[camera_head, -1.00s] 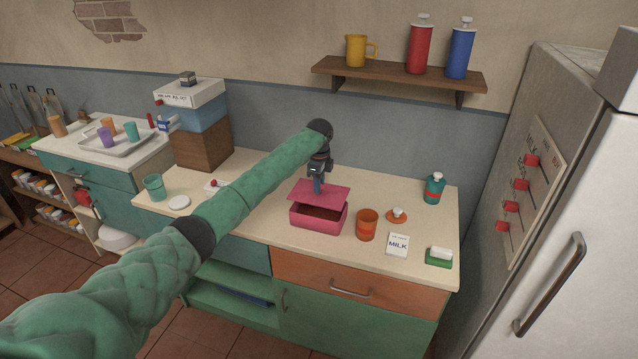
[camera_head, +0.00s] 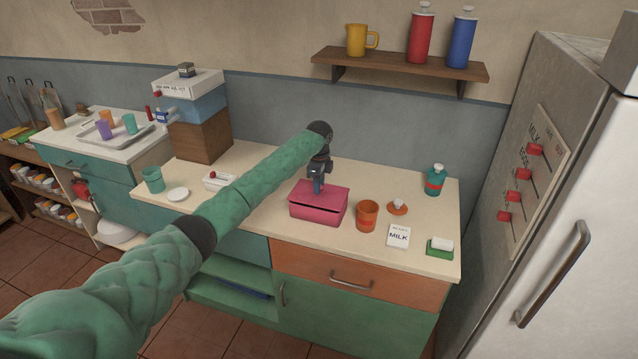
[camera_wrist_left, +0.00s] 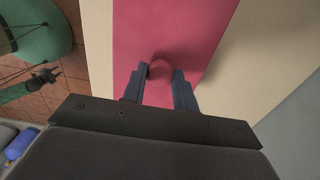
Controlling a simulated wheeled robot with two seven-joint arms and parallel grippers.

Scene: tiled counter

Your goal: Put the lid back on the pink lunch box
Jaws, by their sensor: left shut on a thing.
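The pink lunch box (camera_head: 316,218) stands on the counter below my left gripper (camera_head: 318,190). Its pink lid (camera_head: 331,195) lies over the top of the box, with a dark gap showing along the front edge, so it looks slightly tilted or not flush. My left gripper is shut on the lid's round knob (camera_wrist_left: 161,69), which the left wrist view shows between the two fingers, with the lid's flat top (camera_wrist_left: 190,35) beneath. The far side of the box is hidden by the gripper and lid. My right gripper is not in view.
An orange cup (camera_head: 367,216) stands close to the right of the box. Further right are an orange disc with a white knob (camera_head: 397,207), a milk carton (camera_head: 398,236), a green sponge holder (camera_head: 439,248) and a teal bottle (camera_head: 435,180). Counter left of the box is partly covered by my arm.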

